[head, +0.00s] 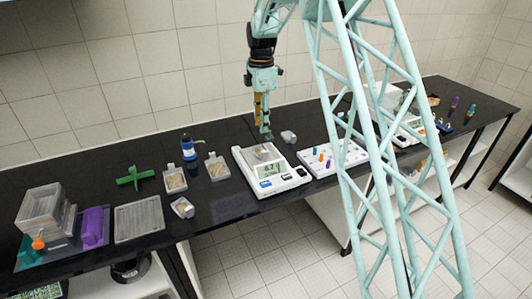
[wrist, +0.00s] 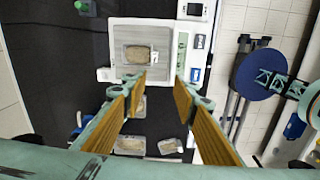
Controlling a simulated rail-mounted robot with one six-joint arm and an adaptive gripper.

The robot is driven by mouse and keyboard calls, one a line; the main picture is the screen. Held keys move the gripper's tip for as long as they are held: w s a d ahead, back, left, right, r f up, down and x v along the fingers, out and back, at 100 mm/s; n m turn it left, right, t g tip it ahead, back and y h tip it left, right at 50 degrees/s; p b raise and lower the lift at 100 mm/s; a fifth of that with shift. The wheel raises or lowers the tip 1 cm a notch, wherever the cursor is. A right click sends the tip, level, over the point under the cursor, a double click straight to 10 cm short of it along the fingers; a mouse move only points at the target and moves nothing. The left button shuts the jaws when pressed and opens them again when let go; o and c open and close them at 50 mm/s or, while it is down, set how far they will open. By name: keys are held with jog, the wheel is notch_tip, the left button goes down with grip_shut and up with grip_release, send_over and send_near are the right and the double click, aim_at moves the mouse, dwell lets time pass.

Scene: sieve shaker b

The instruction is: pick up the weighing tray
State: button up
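The weighing tray (wrist: 138,54), a small clear dish with tan grain in it, sits on the pan of a white balance (wrist: 160,85). In the head view the tray (head: 264,152) is small on the balance (head: 283,184), whose display is lit. My gripper (wrist: 157,82) is open, with nothing between its fingers. In the wrist view its fingertips are apart, just below the tray in the picture. In the head view my gripper (head: 265,136) points down above the balance, close to the tray. The exact height gap is hard to tell.
Several similar dishes with grain, such as one dish (head: 217,167), stand left of the balance near a blue-capped bottle (head: 188,148). A white rack with coloured items (head: 322,158) stands close on the right. A green cross-shaped part (head: 134,177) lies farther left. Black bench (head: 235,203) shows before the balance.

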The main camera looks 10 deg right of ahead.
jog(key=shift+n, duration=0.5)
jog(key=w+f, duration=0.1)
jog(key=d+f, duration=0.1)
jog(key=w+f, duration=0.1)
jog(key=shift+w+d+f, duration=0.3)
jog(key=shift+w+f, duration=0.05)
jog(key=p, duration=0.1)
send_over(265, 160)
jog(key=w, duration=0.1)
jog(key=shift+w+f, duration=0.1)
jog(key=shift+f, duration=4.2)
jog(key=shift+f+p, duration=0.45)
jog(key=shift+f, duration=2.15)
jog(key=c, duration=0.8)
